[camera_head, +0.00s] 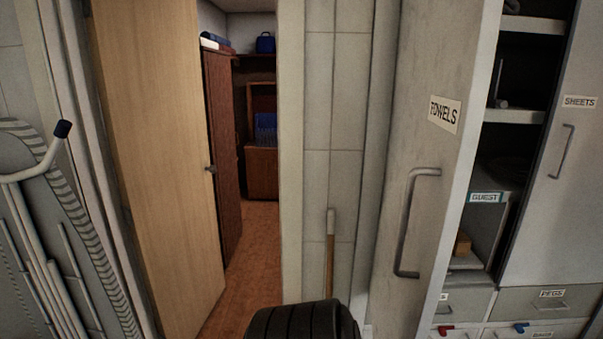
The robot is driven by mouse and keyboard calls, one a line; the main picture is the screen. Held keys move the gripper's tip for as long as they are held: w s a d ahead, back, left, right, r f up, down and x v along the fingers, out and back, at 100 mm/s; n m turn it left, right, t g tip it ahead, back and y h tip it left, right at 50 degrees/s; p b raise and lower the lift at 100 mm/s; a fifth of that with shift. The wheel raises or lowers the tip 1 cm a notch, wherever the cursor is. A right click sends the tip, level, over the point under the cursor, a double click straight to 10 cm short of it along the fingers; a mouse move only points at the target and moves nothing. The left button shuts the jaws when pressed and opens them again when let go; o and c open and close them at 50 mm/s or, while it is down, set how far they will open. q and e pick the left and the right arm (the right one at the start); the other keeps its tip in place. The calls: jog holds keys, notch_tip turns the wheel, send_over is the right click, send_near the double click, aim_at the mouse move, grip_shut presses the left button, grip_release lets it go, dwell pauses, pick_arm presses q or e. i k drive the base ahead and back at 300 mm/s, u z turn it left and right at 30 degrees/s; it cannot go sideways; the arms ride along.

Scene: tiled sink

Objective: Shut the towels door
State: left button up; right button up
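The towels door (423,140) is a pale grey cabinet door at the right, with a "TOWELS" label and a long metal bar handle (407,222). It stands open, swung out towards me, and the shelves behind it show to its right. A dark, ribbed rounded shape at the bottom middle may be part of my arm. Neither of my grippers can be made out in the view, and nothing touches the door handle.
The closed sheets door (574,170) is right of the open shelves (522,115). Labelled drawers (541,302) lie below. A wooden room door (160,160) stands ajar at left, near a folded ironing board (50,230). A wooden-handled tool (330,255) leans against the tiled wall.

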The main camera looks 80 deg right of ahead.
aim_at(446, 49)
jog(key=z, duration=5.4)
jog(key=k, duration=0.9)
jog(key=u, duration=1.5)
jog(key=i, duration=0.5)
